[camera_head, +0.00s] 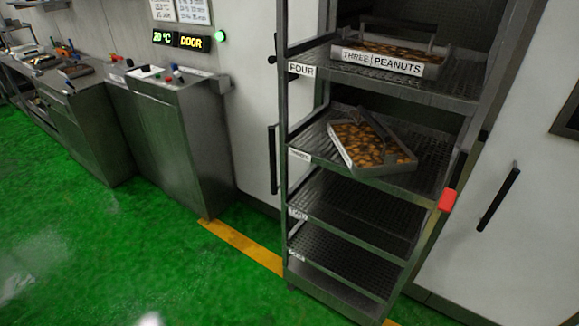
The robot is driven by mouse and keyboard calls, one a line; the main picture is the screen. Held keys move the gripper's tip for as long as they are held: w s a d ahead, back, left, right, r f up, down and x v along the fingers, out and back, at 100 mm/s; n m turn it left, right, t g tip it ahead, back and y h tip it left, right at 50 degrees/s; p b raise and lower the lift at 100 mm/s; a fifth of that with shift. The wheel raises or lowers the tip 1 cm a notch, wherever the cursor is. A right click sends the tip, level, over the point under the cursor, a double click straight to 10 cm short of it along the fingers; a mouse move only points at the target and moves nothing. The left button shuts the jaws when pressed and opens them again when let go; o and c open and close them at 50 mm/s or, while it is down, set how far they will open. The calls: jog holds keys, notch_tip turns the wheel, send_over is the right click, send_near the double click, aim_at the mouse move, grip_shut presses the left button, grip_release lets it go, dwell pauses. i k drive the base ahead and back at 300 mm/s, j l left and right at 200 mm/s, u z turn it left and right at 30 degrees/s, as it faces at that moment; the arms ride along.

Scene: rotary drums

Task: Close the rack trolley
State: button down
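The rack trolley (438,209) is a tall grey metal rack with several perforated shelves, standing right of centre. Its front is open and the shelves are exposed. A red block (447,200) sits on its right post. A tray labelled "THREE PEANUTS" (385,62) rests on the shelf marked "FOUR" (301,69). A second tray of brown nuts (372,147) lies askew on the shelf below, with a thin dark part across it. The lower shelves (345,257) look empty. I cannot make out my gripper in the camera view.
White panels with black vertical handles flank the trolley, one at left (273,160) and one at right (498,197). A steel cabinet (176,150) with coloured buttons and a steel counter (80,125) stand left. The green floor (120,245) in front is clear, with a yellow line (240,243).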

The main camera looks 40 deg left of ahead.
aim_at(356, 277)
jog(key=u, duration=1.05)
jog(key=i+u, duration=0.15)
jog(key=u, duration=0.3)
jog(key=i+u, duration=0.1)
jog(key=u, duration=0.35)
jog(key=i+l+u, duration=0.1)
jog(key=u, duration=0.35)
